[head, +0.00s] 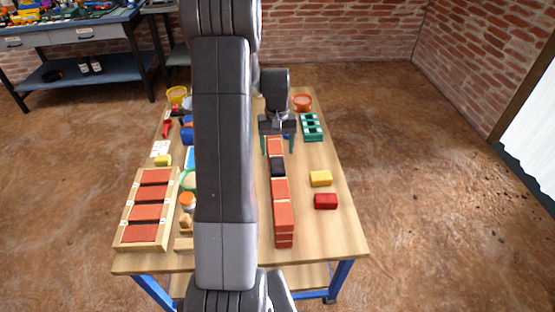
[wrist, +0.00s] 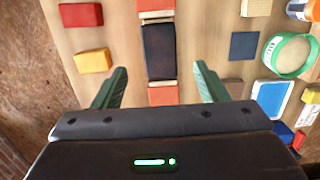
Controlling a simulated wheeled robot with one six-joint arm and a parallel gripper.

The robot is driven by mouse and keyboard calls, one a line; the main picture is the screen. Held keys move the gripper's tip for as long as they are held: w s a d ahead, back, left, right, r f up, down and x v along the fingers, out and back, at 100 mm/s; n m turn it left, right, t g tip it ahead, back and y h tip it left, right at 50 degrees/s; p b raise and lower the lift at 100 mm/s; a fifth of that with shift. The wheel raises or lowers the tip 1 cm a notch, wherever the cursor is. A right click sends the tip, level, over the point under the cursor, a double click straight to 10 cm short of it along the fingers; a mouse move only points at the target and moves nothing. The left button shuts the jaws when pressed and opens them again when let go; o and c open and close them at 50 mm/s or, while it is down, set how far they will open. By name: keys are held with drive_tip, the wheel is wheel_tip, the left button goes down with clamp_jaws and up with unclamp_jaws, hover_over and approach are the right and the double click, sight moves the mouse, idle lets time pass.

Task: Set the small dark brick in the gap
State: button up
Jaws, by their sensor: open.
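A row of red bricks (head: 283,215) forms a low wall along the table. The small dark brick (head: 278,167) sits in line in this row, with red brick before and beyond it. In the wrist view the dark brick (wrist: 158,50) lies between two red bricks, with thin pale strips at its ends. My gripper (head: 277,151) is open over the far part of the wall. In the wrist view its green fingers (wrist: 159,72) stand apart on either side of the row, near one end of the dark brick, with visible room on both sides. They do not touch it.
Yellow (head: 320,178) and red (head: 325,201) blocks lie right of the wall. A green crate (head: 311,127) and orange bowl (head: 302,102) stand farther back. A wooden tray of red bricks (head: 148,212) is at left. My arm hides the table's middle. A dark blue square (wrist: 244,46) lies beside the wall.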

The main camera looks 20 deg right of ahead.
sight(277, 161)
drive_tip(key=shift+w+r, duration=0.15)
drive_tip(key=shift+r, duration=1)
drive_tip(key=shift+w+r, duration=0.1)
drive_tip(key=shift+r, duration=1)
